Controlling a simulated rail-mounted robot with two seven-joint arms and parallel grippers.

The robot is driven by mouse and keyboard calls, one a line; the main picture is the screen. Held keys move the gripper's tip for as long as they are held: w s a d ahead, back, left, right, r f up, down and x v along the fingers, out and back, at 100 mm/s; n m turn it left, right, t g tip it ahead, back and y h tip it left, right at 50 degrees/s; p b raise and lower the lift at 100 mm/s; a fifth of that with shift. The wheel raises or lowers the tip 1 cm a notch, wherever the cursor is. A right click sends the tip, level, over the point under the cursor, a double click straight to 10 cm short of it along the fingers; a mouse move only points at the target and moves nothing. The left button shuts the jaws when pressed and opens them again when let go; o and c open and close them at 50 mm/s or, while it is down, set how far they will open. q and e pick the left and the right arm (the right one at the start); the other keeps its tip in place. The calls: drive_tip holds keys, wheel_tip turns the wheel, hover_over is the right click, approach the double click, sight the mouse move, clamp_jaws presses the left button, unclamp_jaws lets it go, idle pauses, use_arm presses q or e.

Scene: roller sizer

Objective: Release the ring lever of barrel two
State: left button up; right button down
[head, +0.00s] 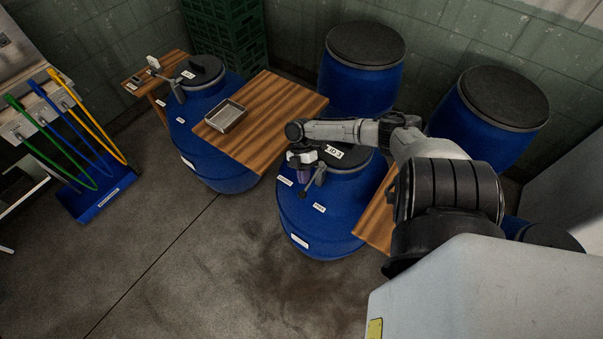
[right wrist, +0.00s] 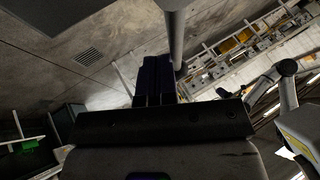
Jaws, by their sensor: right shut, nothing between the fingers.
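The middle blue barrel (head: 325,220) stands upright with a dark lid and white labels; the lid label is partly covered by my arm, and I cannot read it surely. Its grey ring lever (head: 316,178) sticks out at the front rim and slants down to a dark tip. My right gripper (head: 303,174) is shut and empty, pointing down just left of the lever; I cannot tell whether they touch. In the right wrist view the shut dark fingers (right wrist: 155,78) are beside a grey rod (right wrist: 174,32), apparently the lever. My left gripper is not in view.
Another blue barrel (head: 213,140) with a lever stands at left. A wooden board (head: 283,105) bearing a metal tray (head: 226,116) lies between the barrels. Two more barrels stand behind, and green crates (head: 222,35) at the back wall. The floor in front is clear.

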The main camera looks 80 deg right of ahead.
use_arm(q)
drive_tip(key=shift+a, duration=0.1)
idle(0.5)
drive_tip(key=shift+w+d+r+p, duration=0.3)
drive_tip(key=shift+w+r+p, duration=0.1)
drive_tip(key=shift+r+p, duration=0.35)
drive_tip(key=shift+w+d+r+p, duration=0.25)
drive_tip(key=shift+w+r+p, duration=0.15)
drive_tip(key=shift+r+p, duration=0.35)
use_arm(e)
drive_tip(key=w+v, duration=0.1)
drive_tip(key=v, duration=0.8)
drive_tip(key=shift+w+r, duration=0.2)
drive_tip(key=shift+r, duration=0.2)
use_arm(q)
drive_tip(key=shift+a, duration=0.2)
